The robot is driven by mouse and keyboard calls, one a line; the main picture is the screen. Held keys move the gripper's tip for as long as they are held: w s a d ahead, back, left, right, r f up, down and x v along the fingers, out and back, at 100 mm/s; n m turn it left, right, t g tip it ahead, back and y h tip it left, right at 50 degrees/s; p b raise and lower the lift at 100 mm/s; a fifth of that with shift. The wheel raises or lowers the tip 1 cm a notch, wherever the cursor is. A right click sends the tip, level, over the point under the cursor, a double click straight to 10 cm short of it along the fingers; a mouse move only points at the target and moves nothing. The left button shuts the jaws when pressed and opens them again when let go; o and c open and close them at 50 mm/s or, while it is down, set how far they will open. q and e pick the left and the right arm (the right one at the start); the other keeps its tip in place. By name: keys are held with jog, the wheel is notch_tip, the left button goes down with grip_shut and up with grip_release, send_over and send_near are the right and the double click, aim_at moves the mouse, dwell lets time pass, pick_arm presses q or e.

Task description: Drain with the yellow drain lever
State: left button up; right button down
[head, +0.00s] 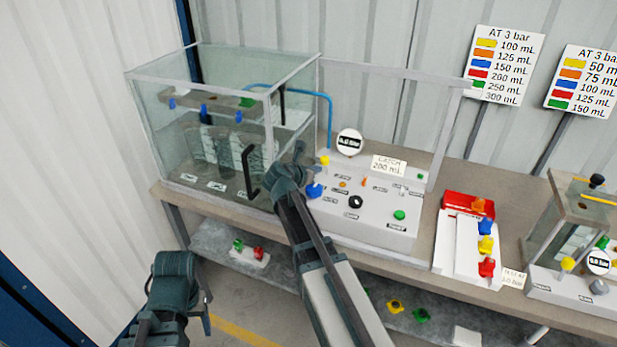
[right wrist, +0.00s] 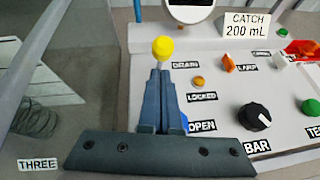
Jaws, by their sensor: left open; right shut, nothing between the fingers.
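The yellow drain lever (head: 324,160) stands at the back left of the white control panel (head: 350,229), beside the glass tank. Its round yellow knob (right wrist: 163,47) shows in the right wrist view, left of the DRAIN label (right wrist: 185,65). My right gripper (head: 298,158) is shut and empty. In the wrist view its fingertips (right wrist: 160,73) appear just below the knob and hide the lever's stem; I cannot tell whether they touch. My left gripper (head: 175,268) is low at the left, off the bench, holding nothing visible.
The glass tank (head: 160,100) with a black handle (head: 248,172) stands left of the panel. A "CATCH 200 mL" sign (head: 389,165) and a round gauge (head: 349,142) stand at the panel's back. A black knob (right wrist: 259,116) is right of my fingers. Colored parts lie on a white tray (head: 450,246).

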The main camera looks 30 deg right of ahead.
jog(key=shift+w+d+r, duration=0.15)
jog(key=shift+w+d, duration=0.15)
jog(key=shift+d, duration=0.2)
jog(key=p, duration=0.1)
jog(key=r+p, duration=0.1)
jog(key=shift+w+d+y+p, duration=0.25)
jog(key=shift+d+y+p, duration=0.05)
jog(key=shift+y+p, duration=0.1)
jog(key=w+d+r+g+y+p, duration=0.1)
jog(key=p, duration=0.3)
jog(key=w+d+r+g+y+p, duration=0.1)
jog(key=d+g+y+p, duration=0.1)
jog(key=p, duration=0.2)
jog(key=shift+w+r+y, duration=0.1)
jog(key=shift+w+y, duration=0.2)
jog(key=shift+w, duration=0.1)
jog(key=shift+w+d+g+y+p, duration=0.35)
jog(key=shift+d+g+y+p, duration=0.15)
jog(key=shift+p, duration=0.2)
jog(key=shift+w+d+n, duration=0.3)
jog(key=shift+d, duration=0.05)
jog(key=shift+d, duration=0.15)
